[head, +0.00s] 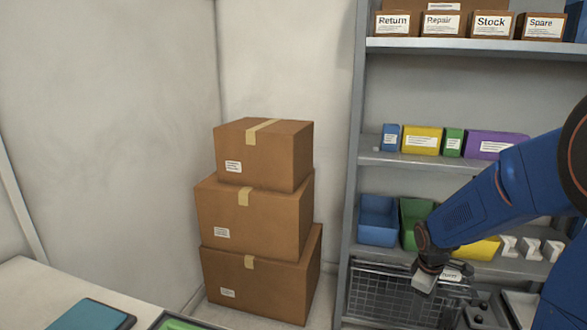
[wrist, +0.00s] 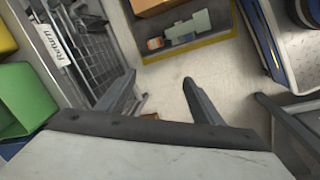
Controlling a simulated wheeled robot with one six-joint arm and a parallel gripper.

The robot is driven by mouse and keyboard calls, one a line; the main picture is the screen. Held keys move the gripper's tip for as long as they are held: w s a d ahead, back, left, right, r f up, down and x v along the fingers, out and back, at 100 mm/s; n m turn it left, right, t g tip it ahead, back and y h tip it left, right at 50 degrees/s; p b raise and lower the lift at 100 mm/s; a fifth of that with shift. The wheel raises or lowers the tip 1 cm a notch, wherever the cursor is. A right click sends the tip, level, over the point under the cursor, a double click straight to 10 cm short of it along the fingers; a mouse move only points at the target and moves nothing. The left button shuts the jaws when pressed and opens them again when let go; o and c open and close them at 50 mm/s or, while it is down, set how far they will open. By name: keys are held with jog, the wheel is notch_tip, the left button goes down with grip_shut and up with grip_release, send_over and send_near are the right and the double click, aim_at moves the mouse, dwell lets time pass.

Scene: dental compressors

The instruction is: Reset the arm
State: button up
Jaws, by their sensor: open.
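My blue arm (head: 495,195) reaches in from the right edge of the head view, in front of the shelf unit. My gripper (head: 428,281) points down at its end, near the wire basket and the lower shelf. In the wrist view the two dark fingers of my gripper (wrist: 160,98) stand apart with nothing between them. Pale floor shows between and beyond the fingers. I cannot tell whether the gripper touches the basket.
The shelf unit (head: 355,150) holds several bins and labelled boxes. A wire basket (head: 385,294) sits low, beside my gripper. Stacked cartons (head: 257,215) stand left of the shelf. A pale worktop (head: 40,285) fills the lower left. In the wrist view a green bin (wrist: 22,100) is at left.

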jog(key=s+a+r+m+t, duration=0.1)
jog(key=s+a+r+m, duration=0.2)
jog(key=s+r, duration=0.2)
jog(key=s+a+r+m+t+y, duration=0.1)
jog(key=s+r, duration=0.4)
jog(key=s, duration=0.6)
jog(key=s+a+r+m+t, duration=0.1)
jog(key=s+a+r+m, duration=0.3)
jog(key=s, duration=0.4)
jog(key=shift+a+r+m, duration=0.3)
jog(key=shift+r+m, duration=0.3)
jog(key=shift+r, duration=0.45)
jog(key=shift+s, duration=0.1)
